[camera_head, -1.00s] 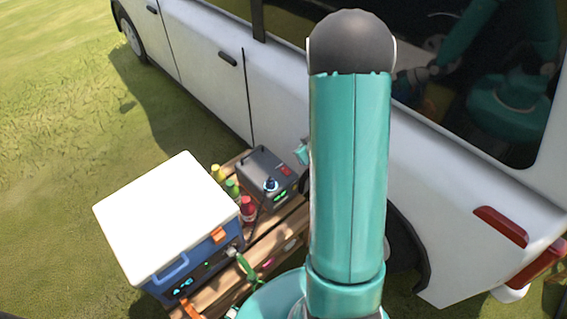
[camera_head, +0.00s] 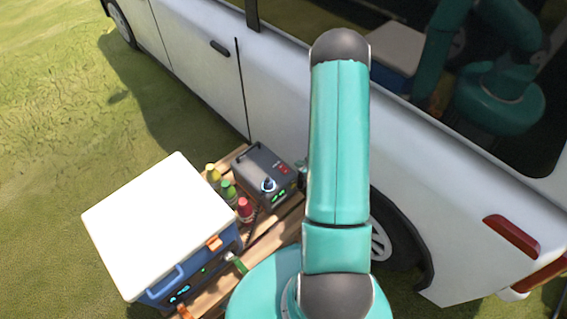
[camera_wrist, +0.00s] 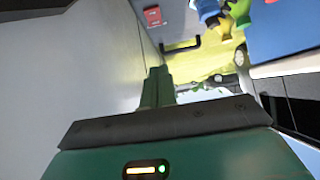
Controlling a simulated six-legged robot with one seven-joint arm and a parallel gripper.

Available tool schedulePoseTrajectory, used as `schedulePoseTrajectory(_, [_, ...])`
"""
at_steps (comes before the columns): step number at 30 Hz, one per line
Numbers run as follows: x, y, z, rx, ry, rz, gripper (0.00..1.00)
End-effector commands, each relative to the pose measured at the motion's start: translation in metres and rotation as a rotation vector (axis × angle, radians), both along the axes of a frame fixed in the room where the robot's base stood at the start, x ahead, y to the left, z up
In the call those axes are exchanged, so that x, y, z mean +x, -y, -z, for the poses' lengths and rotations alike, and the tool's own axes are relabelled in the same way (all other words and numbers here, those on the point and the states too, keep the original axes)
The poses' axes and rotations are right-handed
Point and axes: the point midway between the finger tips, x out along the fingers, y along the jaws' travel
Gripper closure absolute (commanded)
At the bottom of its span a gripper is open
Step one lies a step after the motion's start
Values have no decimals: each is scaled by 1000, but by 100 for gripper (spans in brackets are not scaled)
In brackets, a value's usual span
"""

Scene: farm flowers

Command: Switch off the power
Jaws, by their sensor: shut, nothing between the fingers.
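A dark grey power box (camera_head: 262,163) with a handle stands on a wooden pallet table beside the van. It has a red switch (camera_head: 284,169), a blue-topped plug or knob (camera_head: 268,185) and green lit displays. In the wrist view the red switch (camera_wrist: 153,15) is at the top, beyond my fingertips and apart from them. My gripper (camera_wrist: 157,72) is shut and empty, its green fingers pointing toward the box. In the head view my arm hides most of the gripper; only a small teal bit shows right of the box.
A white-lidded blue cooler (camera_head: 160,225) stands left of the box. Several small bottles (camera_head: 229,191) stand between them on the wooden boards (camera_head: 272,240). The white van (camera_head: 205,80) stands close behind and to the right. Open grass (camera_head: 50,110) lies left.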

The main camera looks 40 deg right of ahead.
Motion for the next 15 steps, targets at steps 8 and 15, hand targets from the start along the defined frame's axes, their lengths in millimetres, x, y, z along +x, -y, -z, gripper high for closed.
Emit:
schedulePoseTrajectory(8, [-1,-2,0,0,0,-1,100])
schedulePoseTrajectory(15, [18,-4,15,0,0,-5,100])
